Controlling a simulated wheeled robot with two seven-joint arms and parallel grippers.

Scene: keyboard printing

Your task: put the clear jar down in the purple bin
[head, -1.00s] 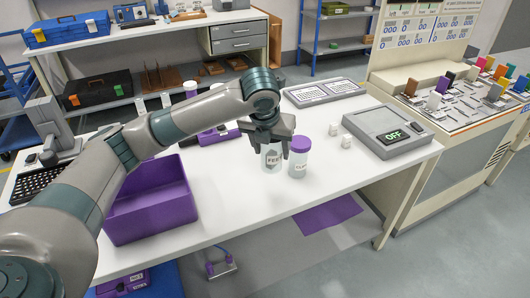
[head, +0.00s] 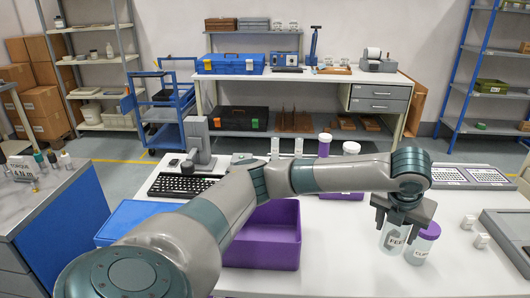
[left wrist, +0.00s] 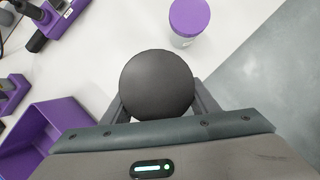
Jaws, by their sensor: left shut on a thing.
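My left gripper (head: 402,214) is shut on a clear jar (head: 393,240) with a label reading "FEE…", at the right of the head view. The jar looks upright; whether its base touches the table is unclear. In the left wrist view its round dark lid (left wrist: 157,84) sits between the fingers. A second clear jar with a purple lid (head: 424,243) stands close beside it on the right, and also shows in the left wrist view (left wrist: 189,20). The purple bin (head: 272,250) is to the left, partly behind my arm. It also shows in the left wrist view (left wrist: 58,118). My right gripper is out of view.
The white table (head: 340,255) is clear between bin and jars. A keyboard (head: 180,186), small white cups and purple-topped containers stand behind my arm. A grey panel (head: 508,240) and small white blocks (head: 468,222) lie right of the jars. A blue box (head: 130,220) is left of the bin.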

